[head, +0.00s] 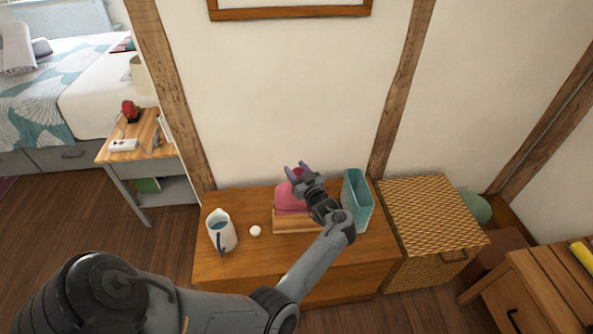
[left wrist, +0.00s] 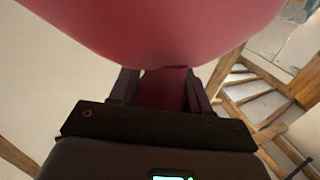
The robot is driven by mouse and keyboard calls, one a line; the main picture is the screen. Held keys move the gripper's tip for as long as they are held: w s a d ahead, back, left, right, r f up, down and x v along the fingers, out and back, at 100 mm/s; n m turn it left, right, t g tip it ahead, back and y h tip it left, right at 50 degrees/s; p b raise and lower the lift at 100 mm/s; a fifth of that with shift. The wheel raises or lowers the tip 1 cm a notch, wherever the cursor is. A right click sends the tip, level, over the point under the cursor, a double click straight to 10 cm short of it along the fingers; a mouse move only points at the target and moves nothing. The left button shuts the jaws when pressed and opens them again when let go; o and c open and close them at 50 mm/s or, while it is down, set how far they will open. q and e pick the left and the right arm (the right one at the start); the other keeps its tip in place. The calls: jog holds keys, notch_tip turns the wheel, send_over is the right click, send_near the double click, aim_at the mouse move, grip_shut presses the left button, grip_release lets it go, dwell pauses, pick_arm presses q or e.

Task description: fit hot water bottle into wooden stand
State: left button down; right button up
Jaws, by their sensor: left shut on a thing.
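The hot water bottle (head: 287,199) is pinkish red and shows at the stand in the head view, partly behind my left gripper. My left gripper (head: 297,173) is shut on its narrow upper part. In the left wrist view the bottle (left wrist: 165,30) fills the top, and its narrow part lies between the fingers (left wrist: 165,90). The wooden stand (head: 292,225) is a low light-brown block on the dresser, partly covered by my left arm. The bottle's lower edge meets the stand's top in the picture; I cannot tell whether it is seated inside. My right gripper is not in view.
On the wooden dresser (head: 240,270), a white jug (head: 220,228) and a small white ball (head: 255,231) stand left of the stand. A teal container (head: 358,203) stands close on its right. A woven basket (head: 430,215) is beside the dresser; the wall is behind.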

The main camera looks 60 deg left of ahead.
pick_arm(q)
jog(key=shift+f+b, duration=0.5)
jog(key=shift+f, duration=0.15)
jog(key=shift+c, duration=2.2)
grip_release()
